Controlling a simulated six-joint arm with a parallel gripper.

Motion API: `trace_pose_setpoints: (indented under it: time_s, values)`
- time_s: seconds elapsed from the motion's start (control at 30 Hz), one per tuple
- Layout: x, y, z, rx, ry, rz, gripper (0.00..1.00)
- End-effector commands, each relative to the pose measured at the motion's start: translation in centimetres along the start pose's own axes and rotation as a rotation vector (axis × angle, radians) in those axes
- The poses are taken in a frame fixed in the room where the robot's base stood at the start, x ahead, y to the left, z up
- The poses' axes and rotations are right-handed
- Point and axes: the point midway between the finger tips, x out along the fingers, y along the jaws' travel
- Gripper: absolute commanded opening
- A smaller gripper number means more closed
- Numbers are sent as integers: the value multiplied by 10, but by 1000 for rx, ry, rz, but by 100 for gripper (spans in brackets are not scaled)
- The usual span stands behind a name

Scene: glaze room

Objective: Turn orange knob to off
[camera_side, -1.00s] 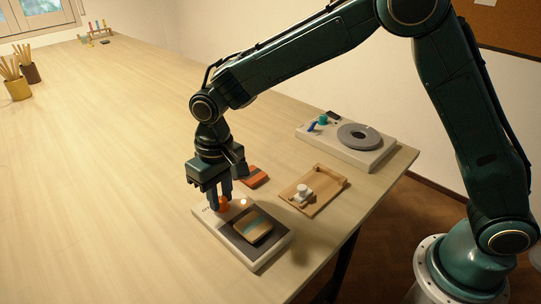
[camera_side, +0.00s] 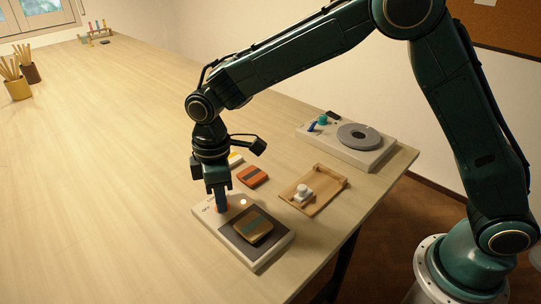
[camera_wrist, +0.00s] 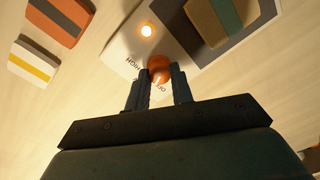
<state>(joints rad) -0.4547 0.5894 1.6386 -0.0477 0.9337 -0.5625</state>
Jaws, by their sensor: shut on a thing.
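The orange knob (camera_wrist: 159,68) sits on the pale panel of a flat device (camera_side: 263,262), beside printed labels; HIGH and part of OFF can be read in the wrist view. My gripper (camera_wrist: 158,80) points down over the panel and is shut on the knob, one finger on each side. In the side view my gripper (camera_side: 221,208) hides nearly all of the knob. A round light (camera_side: 243,202) glows on the panel close to the knob; it also glows in the wrist view (camera_wrist: 146,31). Which label the knob points to cannot be told.
A brown tile with a teal stripe (camera_side: 253,226) lies on the device's dark plate. An orange striped tile (camera_side: 252,177) and a white tile with a yellow stripe (camera_wrist: 33,62) lie behind it. A wooden tray (camera_side: 327,196) and a wheel unit (camera_side: 341,153) stand right.

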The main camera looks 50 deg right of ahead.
Motion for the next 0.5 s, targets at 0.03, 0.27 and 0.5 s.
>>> trace_pose_setpoints:
  time_s: [0.03, 0.27, 0.5]
  values:
    - [-2, 1, -1, -42, 2, 3, 0]
    - [-2, 0, -1, -260, -5, 4, 0]
    - [-2, 0, -1, -471, -13, 4, 0]
